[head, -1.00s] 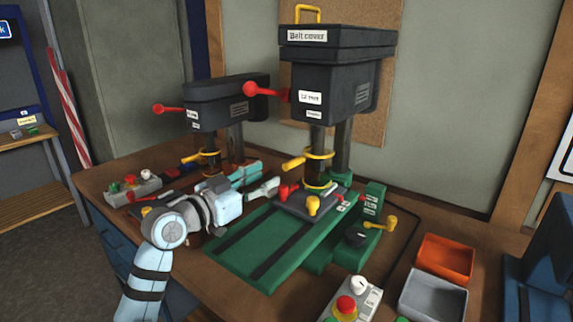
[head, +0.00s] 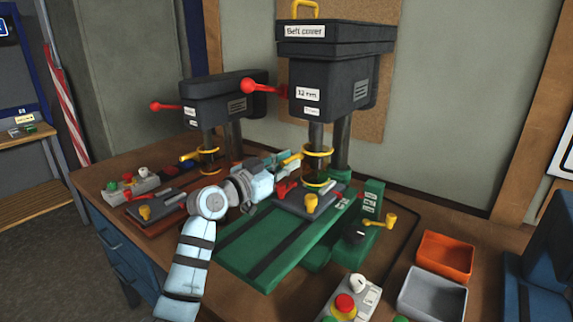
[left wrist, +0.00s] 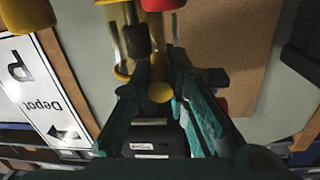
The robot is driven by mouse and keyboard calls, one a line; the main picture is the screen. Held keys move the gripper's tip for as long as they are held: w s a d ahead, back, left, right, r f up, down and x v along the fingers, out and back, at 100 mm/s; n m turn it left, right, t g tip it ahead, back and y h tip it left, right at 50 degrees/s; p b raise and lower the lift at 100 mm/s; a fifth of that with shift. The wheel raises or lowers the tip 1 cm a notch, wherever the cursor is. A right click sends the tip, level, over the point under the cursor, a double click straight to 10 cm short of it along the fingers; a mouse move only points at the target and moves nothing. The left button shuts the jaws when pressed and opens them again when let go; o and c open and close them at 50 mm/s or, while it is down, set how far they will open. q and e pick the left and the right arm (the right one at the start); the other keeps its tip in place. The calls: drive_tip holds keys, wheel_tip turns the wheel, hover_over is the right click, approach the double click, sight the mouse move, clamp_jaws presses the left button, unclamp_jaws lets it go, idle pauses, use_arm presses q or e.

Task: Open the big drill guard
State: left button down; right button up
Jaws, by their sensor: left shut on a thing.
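The big drill (head: 325,75) is a dark press with a "Belt cover" label, standing on a green base. Its guard (head: 318,152) is a see-through sleeve with yellow rings around the spindle. The guard's yellow handle (head: 291,158) sticks out to the left. My left gripper (head: 283,167) reaches in from the left and is shut on this handle. In the left wrist view, the handle's round yellow end (left wrist: 159,92) shows between the teal fingers, and the guard's yellow edge (left wrist: 121,72) lies beyond. The fingertips are partly hidden in the head view. My right gripper is not in view.
A smaller drill (head: 212,103) with its own yellow-ringed guard stands at the left. A grey vise (head: 302,202) with red and yellow handles sits under the big drill. An orange bin (head: 445,257), a grey bin (head: 432,296) and a control box (head: 350,300) are at the front right.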

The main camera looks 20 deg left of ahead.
use_arm(q)
wheel_tip(320, 180, up, 5)
drive_tip(key=p, duration=0.3)
drive_tip(key=shift+r+p, duration=0.1)
drive_tip(key=shift+p, duration=0.3)
drive_tip(key=c, duration=1.5)
unclamp_jaws()
drive_tip(key=shift+f, duration=0.2)
drive_tip(key=shift+c, duration=0.2)
drive_tip(key=shift+a, duration=0.1)
drive_tip(key=v, duration=1.2)
